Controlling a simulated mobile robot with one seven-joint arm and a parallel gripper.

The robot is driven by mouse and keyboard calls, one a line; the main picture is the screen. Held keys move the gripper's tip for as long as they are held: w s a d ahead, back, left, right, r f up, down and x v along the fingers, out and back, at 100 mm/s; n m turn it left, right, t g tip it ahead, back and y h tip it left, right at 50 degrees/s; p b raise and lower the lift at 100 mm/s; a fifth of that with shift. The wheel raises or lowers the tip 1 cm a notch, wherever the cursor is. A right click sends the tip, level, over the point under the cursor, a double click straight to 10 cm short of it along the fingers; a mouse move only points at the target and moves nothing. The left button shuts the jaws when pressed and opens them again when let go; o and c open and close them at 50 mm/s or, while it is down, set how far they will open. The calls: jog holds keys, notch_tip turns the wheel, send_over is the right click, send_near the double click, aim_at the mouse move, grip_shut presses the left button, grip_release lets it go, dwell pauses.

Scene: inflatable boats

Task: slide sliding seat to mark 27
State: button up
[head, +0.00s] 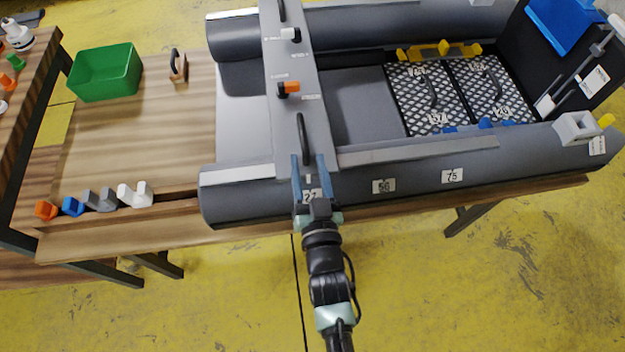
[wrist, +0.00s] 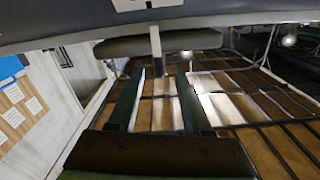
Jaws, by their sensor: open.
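The sliding seat (head: 306,90) is a long grey board lying across the inflatable boat, from the far tube to the near tube. A black handle (head: 303,135) stands at its near end. The label 27 (head: 312,196) is on the near tube, just below the seat's near end and partly hidden by my gripper. My gripper (head: 308,160) is open, its fingers on either side of the handle's near end. Contact cannot be told. In the wrist view, my gripper's fingers (wrist: 157,85) are apart, with a thin grey bar (wrist: 156,45) beyond them.
Labels 50 (head: 384,186) and 75 (head: 452,175) are farther right on the near tube. Black mesh panels (head: 460,92) lie on the boat floor. A green bin (head: 106,72) and several small fittings (head: 100,199) sit on the wooden table at left.

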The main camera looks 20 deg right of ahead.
jog(key=v, duration=0.5)
dwell(0.5)
jog(key=w+a+r+n+t+y+p, duration=0.15)
jog(key=w+r, duration=0.25)
jog(key=r, duration=0.9)
jog(key=w+a+r+t+p, duration=0.2)
jog(key=w+r, duration=0.2)
jog(key=r, duration=0.9)
jog(key=w+a+r+n+t+p, duration=0.15)
jog(key=w+r, duration=0.25)
jog(key=r, duration=0.9)
jog(key=s+a+r+t+y+p, duration=0.1)
jog(key=s+r, duration=0.3)
jog(key=r, duration=0.6)
jog(key=s+a+r+n+t+y+p, duration=0.1)
jog(key=s+a+r, duration=0.3)
jog(key=r, duration=0.6)
jog(key=s+a+r+n+t+y+p, duration=0.1)
jog(key=s+a+r+t+p, duration=0.1)
jog(key=r, duration=0.8)
jog(key=shift+s+a+t, duration=0.35)
jog(key=shift+s+t, duration=0.15)
jog(key=shift+s, duration=0.7)
jog(key=shift+y, duration=0.25)
